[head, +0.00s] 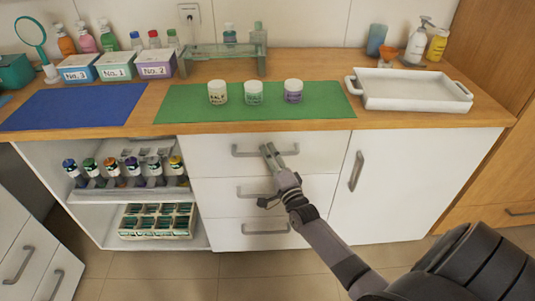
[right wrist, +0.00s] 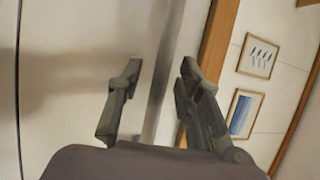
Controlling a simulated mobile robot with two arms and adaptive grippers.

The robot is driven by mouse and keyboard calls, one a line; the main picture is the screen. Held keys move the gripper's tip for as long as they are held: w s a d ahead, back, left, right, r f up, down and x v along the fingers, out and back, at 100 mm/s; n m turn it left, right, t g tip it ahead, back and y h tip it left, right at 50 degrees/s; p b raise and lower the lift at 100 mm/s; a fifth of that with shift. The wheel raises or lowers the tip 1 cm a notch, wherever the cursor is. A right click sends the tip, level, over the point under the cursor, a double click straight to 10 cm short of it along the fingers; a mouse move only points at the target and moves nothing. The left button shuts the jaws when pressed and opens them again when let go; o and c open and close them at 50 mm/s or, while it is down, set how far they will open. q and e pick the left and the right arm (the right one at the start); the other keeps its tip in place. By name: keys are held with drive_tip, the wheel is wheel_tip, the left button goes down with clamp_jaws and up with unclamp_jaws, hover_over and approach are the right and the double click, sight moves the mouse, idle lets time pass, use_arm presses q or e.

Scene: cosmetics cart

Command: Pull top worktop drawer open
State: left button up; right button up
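The top worktop drawer (head: 214,158) is a white front under the wooden worktop and sits flush with the cabinet. Its grey bar handle (head: 242,153) runs horizontally, and my right gripper (head: 271,150) is at the right part of it. In the right wrist view the handle (right wrist: 168,75) passes between the two separated fingers of the right gripper (right wrist: 161,70). Gaps show between the bar and the fingers, so the gripper is open around it. The gripper covers part of the handle in the head view. My left gripper is out of view.
Two more drawers with handles (head: 265,228) lie below. A white cupboard door (head: 420,180) is to the right. An open shelf with bottles (head: 110,172) is to the left. Three jars (head: 253,92) stand on the green mat (head: 320,103) above. A white tray (head: 410,104) sits right.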

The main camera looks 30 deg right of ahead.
drive_tip(key=shift+w+r, duration=0.1)
drive_tip(key=shift+w, duration=0.4)
clamp_jaws()
idle(0.6)
